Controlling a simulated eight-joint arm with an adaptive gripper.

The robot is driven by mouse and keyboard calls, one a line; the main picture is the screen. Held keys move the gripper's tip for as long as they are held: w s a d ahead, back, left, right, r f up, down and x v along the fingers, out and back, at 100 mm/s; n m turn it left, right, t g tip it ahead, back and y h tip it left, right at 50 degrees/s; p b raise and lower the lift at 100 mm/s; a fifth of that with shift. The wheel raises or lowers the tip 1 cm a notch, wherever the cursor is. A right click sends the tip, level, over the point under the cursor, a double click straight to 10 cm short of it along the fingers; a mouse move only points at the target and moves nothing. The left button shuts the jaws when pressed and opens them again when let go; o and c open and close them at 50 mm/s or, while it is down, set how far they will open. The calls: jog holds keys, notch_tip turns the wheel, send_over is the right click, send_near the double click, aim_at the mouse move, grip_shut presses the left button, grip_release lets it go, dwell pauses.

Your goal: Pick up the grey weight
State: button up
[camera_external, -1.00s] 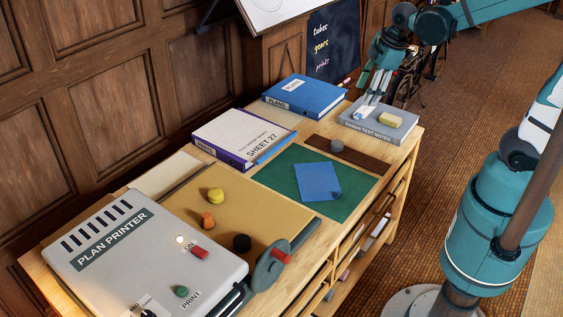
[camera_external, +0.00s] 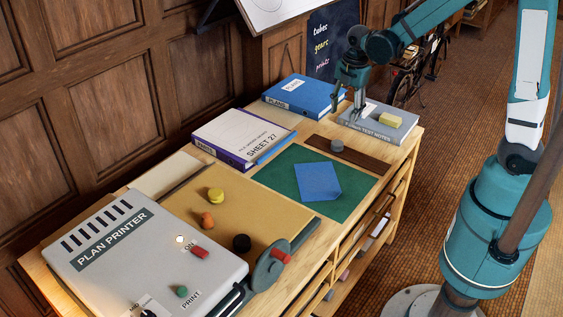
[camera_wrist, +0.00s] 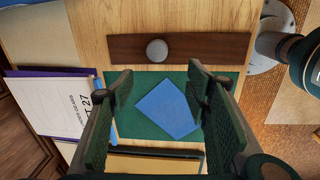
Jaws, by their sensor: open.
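The grey weight (camera_external: 337,146) is a small round disc on a dark wooden strip (camera_external: 365,159) near the back right of the desk. In the wrist view the grey weight (camera_wrist: 157,50) sits on the same strip (camera_wrist: 215,48), above the space between my fingers. My gripper (camera_external: 357,108) is open and empty.
The green mat (camera_external: 284,179) with a blue sheet (camera_external: 318,181) lies in front of the strip. A blue binder (camera_external: 305,96) and purple binder (camera_external: 243,137) lie left. The plan printer (camera_external: 147,252) fills the near end.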

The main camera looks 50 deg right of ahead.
aim_at(338, 142)
jog(key=f+n, duration=0.1)
jog(key=f, duration=0.1)
jog(key=w+f+n, duration=0.1)
jog(key=f, duration=0.1)
jog(key=w+d+f+n+g, duration=0.1)
jog(key=f, duration=0.2)
jog(key=shift+w+d+f, duration=0.1)
jog(key=shift+w, duration=0.1)
jog(key=shift+f+b, duration=0.45)
jog(key=shift+f, duration=0.85)
jog(key=shift+f+b, duration=0.65)
jog(key=shift+f, duration=1.95)
jog(key=shift+c, duration=0.2)
jog(key=c, duration=1.2)
